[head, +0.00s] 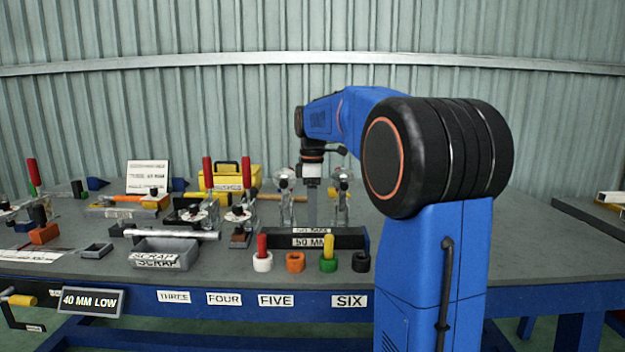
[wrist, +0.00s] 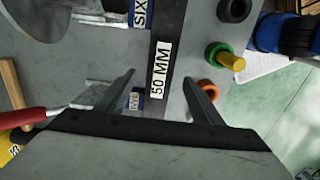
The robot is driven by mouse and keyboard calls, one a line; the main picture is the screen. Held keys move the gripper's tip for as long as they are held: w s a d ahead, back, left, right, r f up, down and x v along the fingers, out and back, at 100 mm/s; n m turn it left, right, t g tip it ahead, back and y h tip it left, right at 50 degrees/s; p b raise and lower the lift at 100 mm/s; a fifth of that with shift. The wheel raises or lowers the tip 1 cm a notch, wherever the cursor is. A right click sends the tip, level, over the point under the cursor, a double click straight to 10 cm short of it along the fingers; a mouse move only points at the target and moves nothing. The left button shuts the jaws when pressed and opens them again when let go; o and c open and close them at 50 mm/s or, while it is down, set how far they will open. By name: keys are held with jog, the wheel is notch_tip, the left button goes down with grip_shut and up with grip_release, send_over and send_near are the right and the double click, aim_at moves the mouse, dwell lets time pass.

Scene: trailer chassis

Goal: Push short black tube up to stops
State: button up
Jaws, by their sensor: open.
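A black tube (head: 345,240) with a white "50 MM" label lies across the table near its front edge. In the wrist view the tube (wrist: 172,30) runs from the top down between my fingers. My gripper (wrist: 160,78) is open, with one finger on each side of the tube's line in that view; I cannot tell its height above it. In the head view my gripper (head: 311,208) points down behind the tube, between two upright clamps. Nothing is seen held. The stops cannot be told apart in either view, and the tube's lower end is hidden in the wrist view.
Clamps (head: 286,190) (head: 342,190) flank my gripper. White, orange (head: 295,262), green (head: 328,262) and black rings stand before the tube. A grey scrap bin (head: 165,252) and red-handled clamps (head: 207,172) are left.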

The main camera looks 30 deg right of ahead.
aim_at(312, 230)
notch_tip(312, 230, up, 11)
jog(key=s+a+f+m+t, duration=0.1)
jog(key=s+a+f+m, duration=0.25)
jog(key=s+a, duration=0.35)
jog(key=s+a+f+m+t, duration=0.1)
jog(key=s+a+f+m, duration=0.1)
jog(key=s+a+f, duration=0.45)
jog(key=s+a+f+m+t, duration=0.2)
jog(key=s+a+f+m, duration=0.2)
jog(key=s+f, duration=1.2)
jog(key=shift+s+a+m+t, duration=0.2)
jog(key=shift+s+m+t, duration=0.3)
jog(key=shift+m, duration=0.35)
jog(key=shift+s, duration=0.15)
